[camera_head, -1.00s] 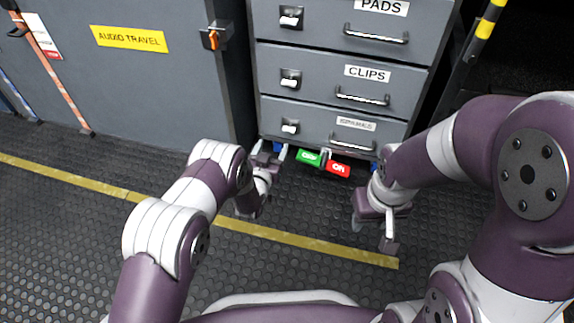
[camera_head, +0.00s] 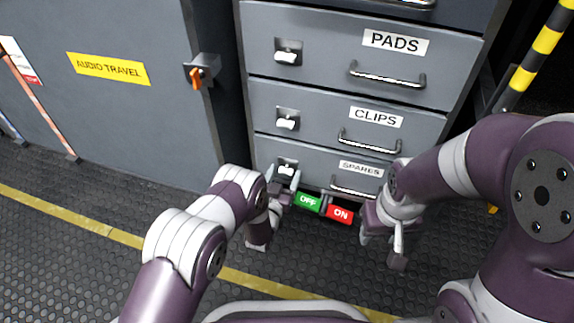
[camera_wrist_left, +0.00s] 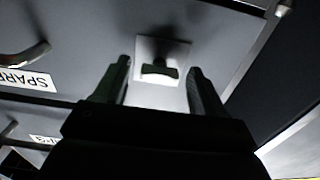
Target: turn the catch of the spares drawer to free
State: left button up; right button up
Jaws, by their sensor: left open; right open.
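The spares drawer (camera_head: 325,168) is the lowest drawer shown in the grey cabinet and looks shut. Its catch (camera_head: 287,168), a small pale knob on a square plate, is at the drawer's left and partly covered by my left gripper (camera_head: 284,180). In the left wrist view the catch (camera_wrist_left: 160,70) lies crosswise in the picture, between and just beyond the two fingertips (camera_wrist_left: 160,75). The left gripper is open, with nothing held; contact cannot be told. My right gripper (camera_head: 382,247) is open and empty, low in front of the cabinet's right side.
The clips drawer (camera_head: 318,117) and pads drawer (camera_head: 330,55) above have similar catches and bar handles. A green OFF tag (camera_head: 308,203) and red ON tag (camera_head: 341,214) are below the spares drawer. A grey door with an orange switch (camera_head: 196,78) stands left.

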pick_arm(q)
jog(key=c, duration=1.1)
jog(key=shift+o, duration=0.2)
jog(key=shift+r+n, duration=0.1)
jog(key=shift+n, duration=0.3)
jog(key=shift+n+p, duration=1.75)
jog(key=shift+n, duration=6.05)
